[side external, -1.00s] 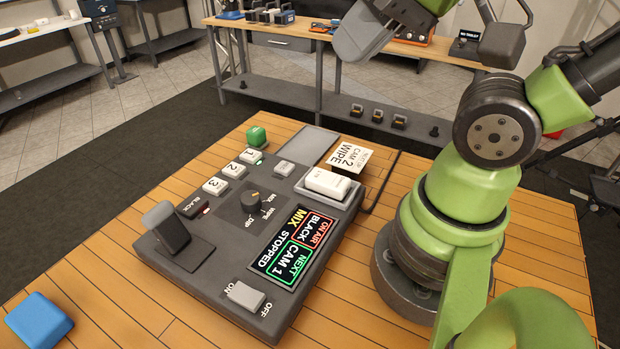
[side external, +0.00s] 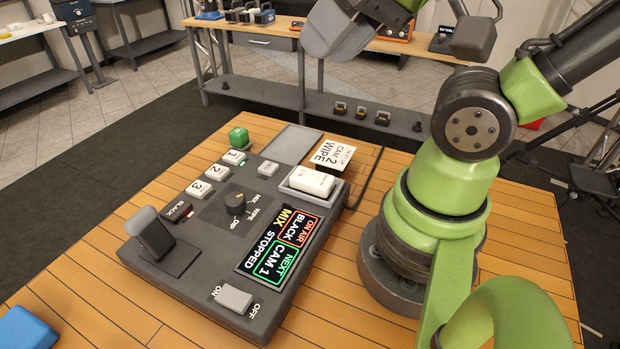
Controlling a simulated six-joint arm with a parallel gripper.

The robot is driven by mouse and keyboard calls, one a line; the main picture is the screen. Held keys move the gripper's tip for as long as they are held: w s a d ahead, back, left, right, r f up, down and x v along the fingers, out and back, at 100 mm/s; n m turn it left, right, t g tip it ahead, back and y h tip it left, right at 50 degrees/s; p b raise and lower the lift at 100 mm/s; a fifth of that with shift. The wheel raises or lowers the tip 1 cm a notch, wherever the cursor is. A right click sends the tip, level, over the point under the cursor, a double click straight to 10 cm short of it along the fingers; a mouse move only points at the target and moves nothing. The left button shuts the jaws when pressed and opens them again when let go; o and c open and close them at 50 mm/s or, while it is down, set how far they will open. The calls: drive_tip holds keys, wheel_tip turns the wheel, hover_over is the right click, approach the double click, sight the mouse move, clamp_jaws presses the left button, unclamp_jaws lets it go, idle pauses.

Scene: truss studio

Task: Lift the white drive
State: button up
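The white drive (side external: 312,182) is a small white block with a faint label on top. It sits in a pale-rimmed recessed tray (side external: 316,198) at the upper right of the grey switcher console (side external: 190,290). Nothing is touching it from above. Parts of my green and grey arm cross the top and right of the picture.
A card reading CAM 2 WIPE (side external: 333,154) stands just behind the drive. The console carries a lit screen (side external: 279,243), a lever (side external: 152,232), a knob (side external: 236,203) and several buttons.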

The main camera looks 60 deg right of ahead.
drive_tip(key=o, duration=0.8)
drive_tip(key=shift+c, duration=0.2)
drive_tip(key=n+g+h, duration=0.2)
drive_tip(key=n+g, duration=0.2)
drive_tip(key=g, duration=0.3)
hover_over(316, 177)
wheel_tip(316, 177, down, 16)
drive_tip(key=f, duration=0.4)
drive_tip(key=shift+w+a+f, duration=0.1)
drive_tip(key=shift+a+f, duration=0.25)
drive_tip(key=shift+f, duration=0.05)
drive_tip(key=shift+d+f, duration=0.15)
drive_tip(key=shift+f, duration=1.2)
drive_tip(key=shift+d+f, duration=0.15)
drive_tip(key=shift+f, duration=1.15)
